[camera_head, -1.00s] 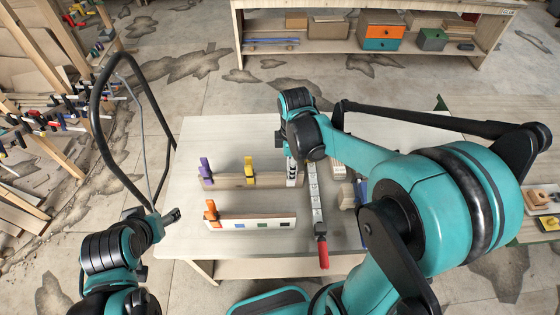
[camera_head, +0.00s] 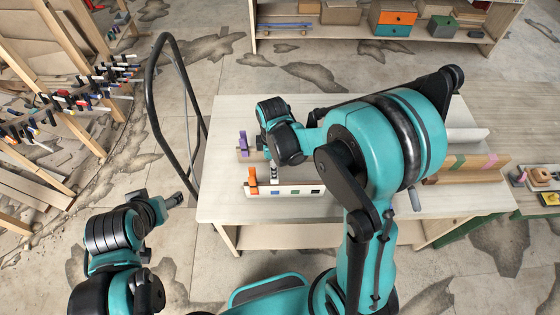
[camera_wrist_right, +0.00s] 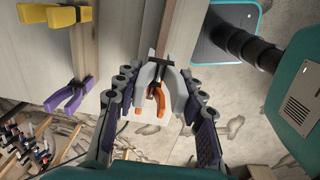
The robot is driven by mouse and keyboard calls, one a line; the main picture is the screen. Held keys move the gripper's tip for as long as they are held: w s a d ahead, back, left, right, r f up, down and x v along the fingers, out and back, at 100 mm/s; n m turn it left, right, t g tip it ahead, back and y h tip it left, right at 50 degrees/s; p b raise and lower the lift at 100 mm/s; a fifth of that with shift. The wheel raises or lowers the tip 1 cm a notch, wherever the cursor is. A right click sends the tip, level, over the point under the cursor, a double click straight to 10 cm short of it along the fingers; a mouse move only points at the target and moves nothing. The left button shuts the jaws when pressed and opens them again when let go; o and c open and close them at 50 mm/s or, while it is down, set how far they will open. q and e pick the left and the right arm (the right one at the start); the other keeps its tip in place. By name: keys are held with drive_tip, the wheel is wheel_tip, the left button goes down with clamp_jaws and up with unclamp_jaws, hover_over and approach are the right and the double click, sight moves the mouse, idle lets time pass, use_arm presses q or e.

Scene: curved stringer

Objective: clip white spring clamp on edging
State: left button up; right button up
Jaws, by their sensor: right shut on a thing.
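The white spring clamp (camera_wrist_right: 178,88) is between the fingers of my right gripper (camera_wrist_right: 160,98) in the right wrist view, which is shut on its handles. In the head view the clamp (camera_head: 274,174) is a small pale shape below my right wrist, over a white-faced strip with coloured squares (camera_head: 298,190), which may be the edging. Whether its jaws touch the strip I cannot tell. An orange clamp (camera_head: 253,181) sits upright on the strip's left end and shows just behind the white one in the wrist view (camera_wrist_right: 158,103). My left gripper (camera_head: 174,200) is off the table's left side.
A wooden board behind the strip carries a purple clamp (camera_head: 243,145) and a yellow clamp (camera_wrist_right: 55,15). My right arm covers much of the table (camera_head: 225,120). Brown curved pieces with coloured bands (camera_head: 465,168) lie at the right. A shelf (camera_head: 345,42) stands behind.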

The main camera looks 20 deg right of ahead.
drive_tip(key=shift+f, duration=0.1)
drive_tip(key=shift+b, duration=0.3)
drive_tip(key=shift+f+b, duration=0.95)
drive_tip(key=shift+f, duration=0.1)
drive_tip(key=shift+f+b, duration=0.2)
drive_tip(key=shift+b, duration=0.15)
drive_tip(key=shift+f+b, duration=0.95)
drive_tip(key=shift+f, duration=0.05)
drive_tip(key=shift+f, duration=0.1)
drive_tip(key=shift+f+b, duration=0.5)
drive_tip(key=shift+b, duration=0.15)
drive_tip(key=shift+f, duration=0.1)
